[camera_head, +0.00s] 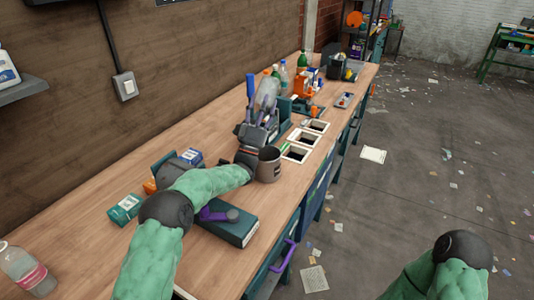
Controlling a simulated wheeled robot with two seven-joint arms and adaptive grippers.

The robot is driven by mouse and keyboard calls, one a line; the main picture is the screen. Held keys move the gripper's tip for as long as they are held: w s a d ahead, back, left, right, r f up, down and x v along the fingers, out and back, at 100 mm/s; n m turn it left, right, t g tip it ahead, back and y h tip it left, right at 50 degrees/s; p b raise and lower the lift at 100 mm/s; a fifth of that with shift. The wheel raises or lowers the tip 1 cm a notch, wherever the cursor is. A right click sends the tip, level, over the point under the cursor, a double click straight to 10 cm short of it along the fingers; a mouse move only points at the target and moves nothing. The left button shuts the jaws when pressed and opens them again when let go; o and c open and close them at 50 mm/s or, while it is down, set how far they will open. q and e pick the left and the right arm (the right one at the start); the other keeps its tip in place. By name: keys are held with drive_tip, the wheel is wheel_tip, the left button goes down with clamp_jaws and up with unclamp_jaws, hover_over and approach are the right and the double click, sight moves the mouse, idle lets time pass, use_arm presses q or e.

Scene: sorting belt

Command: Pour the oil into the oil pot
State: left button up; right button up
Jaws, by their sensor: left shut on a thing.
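A grey-brown metal pot (269,166), which looks like the oil pot, stands upright on the bench near its front edge. My left arm reaches over the bench from the bottom. My left gripper (264,120) is just behind and above the pot, shut on what looks like a clear bottle (268,92). The bottle shows above the fingers and seems tilted. Its lower part is hidden by the gripper, and I cannot tell whether oil flows. My right arm shows at the bottom right, but its gripper is out of view.
Square openings (311,126) lie in the bench right of the pot. A dark green box (231,220) lies in front, a teal box (125,209) to the left. A clear bottle (25,270) stands at the lower left. Bottles and tools crowd the back.

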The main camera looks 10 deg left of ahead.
use_arm(q)
drive_tip(key=g, duration=0.1)
drive_tip(key=g+y, duration=0.1)
drive_tip(key=g, duration=0.1)
drive_tip(key=shift+w+d+f, duration=0.1)
drive_tip(key=shift+w, duration=0.15)
drive_tip(key=shift+f+g, duration=0.15)
drive_tip(key=shift+g, duration=0.15)
idle(0.6)
